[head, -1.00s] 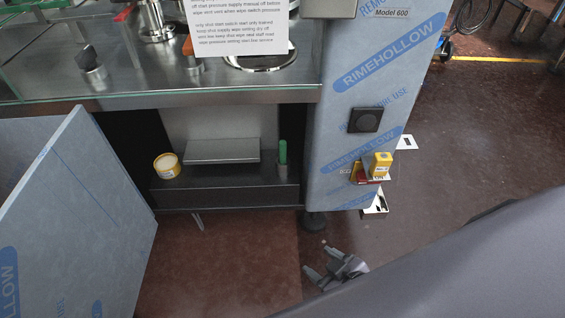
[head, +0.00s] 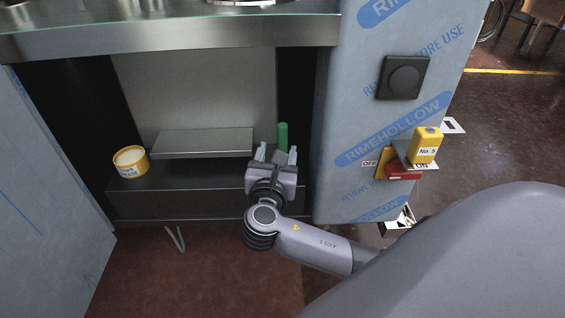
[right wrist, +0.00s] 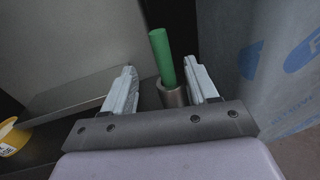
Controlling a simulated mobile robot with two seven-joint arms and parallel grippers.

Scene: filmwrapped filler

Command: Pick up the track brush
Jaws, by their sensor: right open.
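The track brush, as far as I can tell, is the upright green handle (head: 282,136) at the right end of the open cabinet shelf. In the right wrist view the green handle (right wrist: 164,54) tilts slightly and stands in a dark metal cup (right wrist: 173,95); its lower end is hidden inside. My right gripper (head: 277,154) is open and empty, in front of the handle and pointing at it. In the right wrist view the handle and cup show between the two fingers (right wrist: 161,72), seemingly beyond the tips; contact cannot be told. My left gripper is not in view.
A yellow tub (head: 131,162) and a raised metal plate (head: 203,142) are on the shelf, left of the handle. A film-wrapped panel (head: 395,120) with a red switch (head: 402,174) and yellow tag borders the opening on the right. A steel counter (head: 170,38) overhangs above.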

